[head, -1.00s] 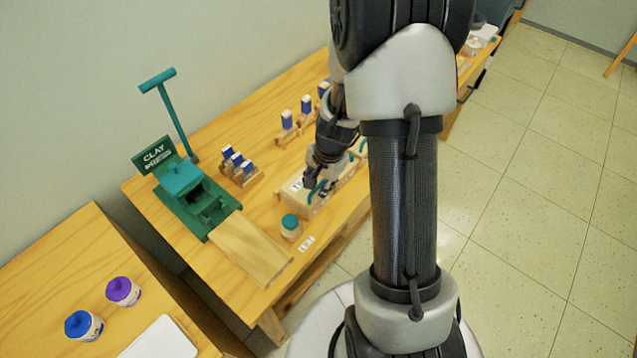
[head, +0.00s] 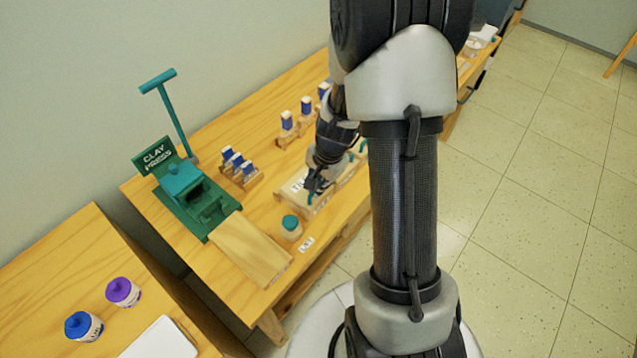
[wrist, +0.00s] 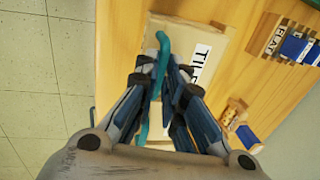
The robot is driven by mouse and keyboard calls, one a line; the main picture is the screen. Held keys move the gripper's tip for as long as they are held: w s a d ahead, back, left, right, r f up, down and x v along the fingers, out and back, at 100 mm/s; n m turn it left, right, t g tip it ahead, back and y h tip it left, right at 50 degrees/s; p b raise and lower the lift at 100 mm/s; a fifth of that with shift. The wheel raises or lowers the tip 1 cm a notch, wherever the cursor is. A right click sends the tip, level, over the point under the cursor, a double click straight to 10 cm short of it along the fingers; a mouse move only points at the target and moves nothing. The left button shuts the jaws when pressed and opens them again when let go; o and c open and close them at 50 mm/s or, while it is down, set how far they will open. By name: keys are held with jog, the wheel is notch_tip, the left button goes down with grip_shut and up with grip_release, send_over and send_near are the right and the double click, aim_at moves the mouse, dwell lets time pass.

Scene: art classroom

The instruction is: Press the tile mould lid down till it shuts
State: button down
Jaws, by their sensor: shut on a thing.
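The tile mould is a pale wooden box on the bench, with a flat lid (wrist: 213,35) marked "TILE" in the wrist view. The lid (head: 290,192) also shows in the head view, partly behind my arm. A curved teal handle (wrist: 163,42) runs along the lid's left side in the wrist view. My gripper (wrist: 163,70) is shut on this handle, one finger on each side. In the head view my gripper (head: 318,180) is low over the mould. The lid looks nearly flat; I cannot tell whether it is fully shut.
A green clay press (head: 196,205) with a tall lever stands left of the mould. A teal-lidded jar (head: 291,228) is close in front. Small racks with blue-and-white blocks (head: 237,165) stand behind. Another teal handle (head: 362,147) is to the right.

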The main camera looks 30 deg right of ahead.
jog(key=w+r+p, duration=0.1)
jog(key=p, duration=0.1)
jog(key=w+r+p, duration=0.1)
jog(key=r, duration=0.1)
jog(key=shift+a+p, duration=0.35)
jog(key=shift+p, duration=0.05)
jog(key=shift+w+a+r, duration=0.1)
jog(key=shift+w, duration=0.1)
jog(key=c, duration=1.7)
grip_release()
jog(key=shift+w+a+f, duration=0.1)
jog(key=shift+w+f, duration=0.15)
